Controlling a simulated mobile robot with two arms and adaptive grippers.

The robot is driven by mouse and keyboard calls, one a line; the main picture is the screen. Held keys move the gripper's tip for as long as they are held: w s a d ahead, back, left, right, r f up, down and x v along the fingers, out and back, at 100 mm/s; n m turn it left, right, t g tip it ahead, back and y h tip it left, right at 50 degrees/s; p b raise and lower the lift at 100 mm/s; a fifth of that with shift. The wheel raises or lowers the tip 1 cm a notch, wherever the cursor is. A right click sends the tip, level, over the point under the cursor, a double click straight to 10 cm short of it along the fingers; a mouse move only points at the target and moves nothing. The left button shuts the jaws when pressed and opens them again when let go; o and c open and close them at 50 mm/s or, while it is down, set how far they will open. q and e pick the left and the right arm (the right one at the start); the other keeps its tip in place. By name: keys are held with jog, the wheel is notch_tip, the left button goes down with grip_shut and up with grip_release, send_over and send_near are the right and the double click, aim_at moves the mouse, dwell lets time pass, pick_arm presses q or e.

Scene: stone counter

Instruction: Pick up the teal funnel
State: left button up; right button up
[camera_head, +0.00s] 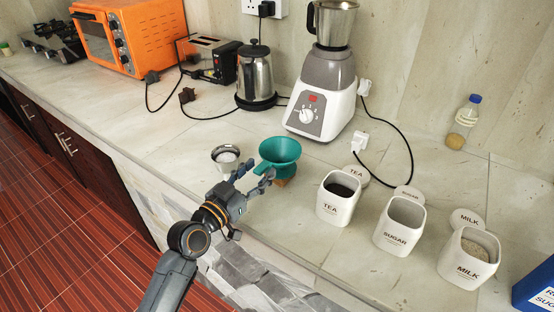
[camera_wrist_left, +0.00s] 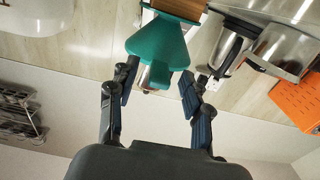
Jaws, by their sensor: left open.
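The teal funnel (camera_head: 280,152) stands near the counter's front edge, its wide mouth up, on a small brown base (camera_head: 284,182). It also shows in the left wrist view as a teal cone (camera_wrist_left: 160,45). My left gripper (camera_head: 257,175) is open at the front of the funnel, with its fingers pointing towards it. In the left wrist view my gripper's fingers (camera_wrist_left: 158,80) are spread wide, and the funnel shows beyond and between their tips. I cannot tell whether a finger touches it. My right gripper is in neither view.
A small metal cup (camera_head: 225,157) stands just left of the funnel. White tea (camera_head: 336,205), sugar (camera_head: 397,232) and milk (camera_head: 466,262) canisters stand to the right. A blender (camera_head: 322,90), kettle (camera_head: 256,75), toaster (camera_head: 205,58) and orange oven (camera_head: 150,35) stand behind, with loose cords.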

pick_arm(q)
jog(key=shift+x, duration=0.85)
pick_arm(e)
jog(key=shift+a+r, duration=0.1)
pick_arm(q)
jog(key=shift+s, duration=0.1)
jog(key=shift+c, duration=0.2)
grip_shut()
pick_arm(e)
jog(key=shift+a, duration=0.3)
